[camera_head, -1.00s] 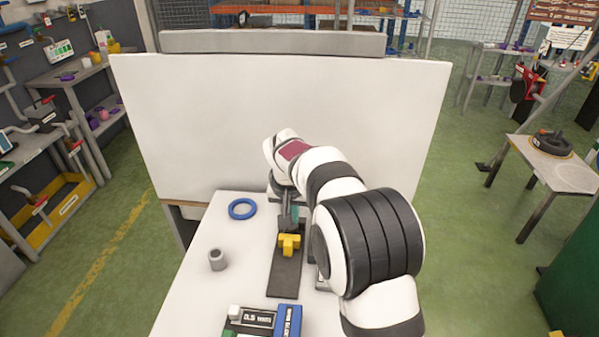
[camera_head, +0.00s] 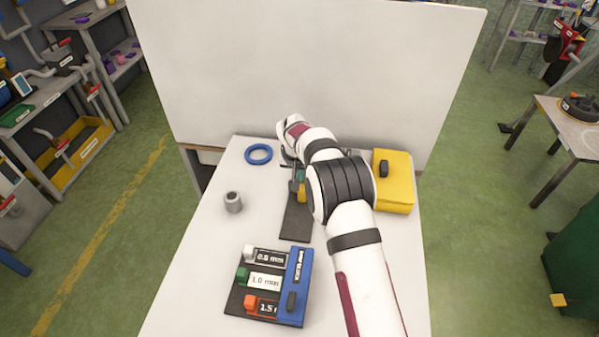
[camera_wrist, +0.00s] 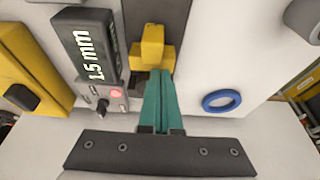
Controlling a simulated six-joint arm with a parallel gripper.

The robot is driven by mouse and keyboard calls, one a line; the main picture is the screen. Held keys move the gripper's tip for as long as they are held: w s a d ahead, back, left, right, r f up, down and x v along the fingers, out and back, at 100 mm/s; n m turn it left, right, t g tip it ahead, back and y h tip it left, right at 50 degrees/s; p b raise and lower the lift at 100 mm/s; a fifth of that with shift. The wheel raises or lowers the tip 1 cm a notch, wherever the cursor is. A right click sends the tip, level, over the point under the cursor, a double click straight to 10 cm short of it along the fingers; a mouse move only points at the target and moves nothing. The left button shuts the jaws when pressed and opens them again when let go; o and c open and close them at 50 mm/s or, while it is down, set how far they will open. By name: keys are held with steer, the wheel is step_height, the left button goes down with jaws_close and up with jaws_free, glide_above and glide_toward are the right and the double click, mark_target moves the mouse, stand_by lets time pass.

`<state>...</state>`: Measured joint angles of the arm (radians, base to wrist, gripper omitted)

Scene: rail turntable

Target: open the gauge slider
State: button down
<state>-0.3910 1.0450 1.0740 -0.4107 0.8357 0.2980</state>
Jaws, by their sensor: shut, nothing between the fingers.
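A dark gauge panel (camera_head: 239,301) lies at the front of the white table in the head view. It has rows marked 0.8 mm, 1.0 mm and 1.5 mm, with white, green and orange-red blocks at their left ends. My gripper (camera_wrist: 163,75) has teal fingers, shut together and empty. The fingertips are close to a yellow block (camera_wrist: 152,48) on a dark rail (camera_wrist: 172,12); I cannot tell whether they touch. In the head view my arm partly hides the yellow block (camera_head: 302,193).
A yellow box (camera_head: 394,190) with a black knob stands at the right. A blue ring (camera_head: 258,154) and a grey cylinder (camera_head: 233,202) lie at the left. A 1.5 mm display (camera_wrist: 88,45) stands beside the rail. A white board (camera_head: 310,80) rises behind the table.

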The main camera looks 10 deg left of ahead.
glide_above(294, 219)
stand_by(0.5)
steer(key=v, duration=1)
steer(key=s+d+r+m, duration=0.1)
steer(key=s+d+r, duration=0.3)
steer(key=d, duration=0.3)
steer(key=s+d+r+m+g, duration=0.1)
steer(key=s+d, duration=0.2)
steer(key=s, duration=0.6)
steer(key=s+d+r+m+g+y, duration=0.1)
steer(key=s+d+m, duration=0.1)
steer(key=s, duration=0.7)
steer(key=s+d+r+m+g, duration=0.1)
steer(key=s+d, duration=0.3)
steer(key=s, duration=0.5)
steer(key=shift+d+m+g+y, duration=0.3)
steer(key=shift+d+g+y, duration=0.1)
steer(key=shift+g, duration=0.1)
